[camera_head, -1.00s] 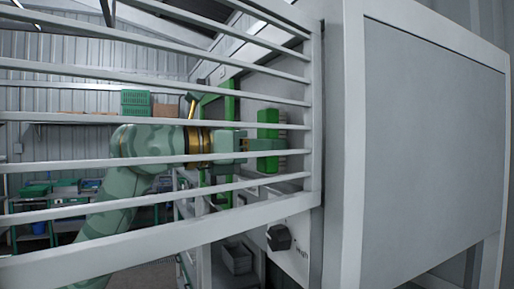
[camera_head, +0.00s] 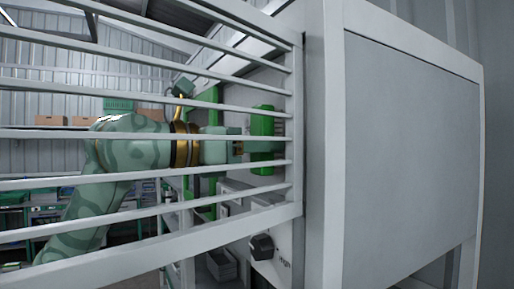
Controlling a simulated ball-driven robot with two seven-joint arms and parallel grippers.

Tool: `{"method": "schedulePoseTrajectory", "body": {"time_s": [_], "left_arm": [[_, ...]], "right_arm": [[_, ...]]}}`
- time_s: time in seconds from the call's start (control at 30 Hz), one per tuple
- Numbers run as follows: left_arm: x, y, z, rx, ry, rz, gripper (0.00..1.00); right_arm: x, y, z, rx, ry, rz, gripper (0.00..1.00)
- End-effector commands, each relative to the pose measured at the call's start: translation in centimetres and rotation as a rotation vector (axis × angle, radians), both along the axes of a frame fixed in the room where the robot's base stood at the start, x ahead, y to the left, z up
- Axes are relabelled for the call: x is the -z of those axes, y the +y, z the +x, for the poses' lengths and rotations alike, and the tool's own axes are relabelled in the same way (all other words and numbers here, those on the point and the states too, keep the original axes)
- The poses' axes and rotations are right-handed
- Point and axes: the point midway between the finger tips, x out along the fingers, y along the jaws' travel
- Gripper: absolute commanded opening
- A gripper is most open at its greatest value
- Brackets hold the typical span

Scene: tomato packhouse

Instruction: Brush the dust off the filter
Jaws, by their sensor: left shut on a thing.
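A green brush (camera_head: 263,126) stands upright beside the grey face of a machine, seen through pale horizontal bars. Its bristle side seems to be on the right, partly behind the bars. My left gripper (camera_head: 241,147) is shut on the middle of the brush, and its arm reaches in from the left behind the bars. The filter cannot be made out clearly; the surface beyond the brush is mostly hidden by the brush, the bars and a post. Whether the bristles touch it, I cannot tell. My right gripper is not in view.
The rail guard (camera_head: 150,248) and a large grey cabinet (camera_head: 410,150) fill the near view. A dark knob (camera_head: 262,246) sits below the brush, with a grey bin (camera_head: 221,265) to its left. Green crates and cardboard boxes (camera_head: 52,120) stand on shelves behind.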

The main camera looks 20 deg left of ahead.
Motion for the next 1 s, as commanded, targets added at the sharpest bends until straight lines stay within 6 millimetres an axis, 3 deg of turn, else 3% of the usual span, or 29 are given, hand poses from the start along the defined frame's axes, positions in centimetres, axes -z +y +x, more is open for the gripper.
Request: {"method": "schedulePoseTrajectory", "body": {"time_s": [0.3, 1.0], "left_arm": [[0.1, 2.4, 2.0, -0.003, 0.003, -0.002, 0.18], [0.1, 5.6, 5.1, -0.002, 0.002, -0.001, 0.18]], "right_arm": [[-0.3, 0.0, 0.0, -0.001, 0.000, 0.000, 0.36], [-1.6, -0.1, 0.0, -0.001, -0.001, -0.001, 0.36]]}}
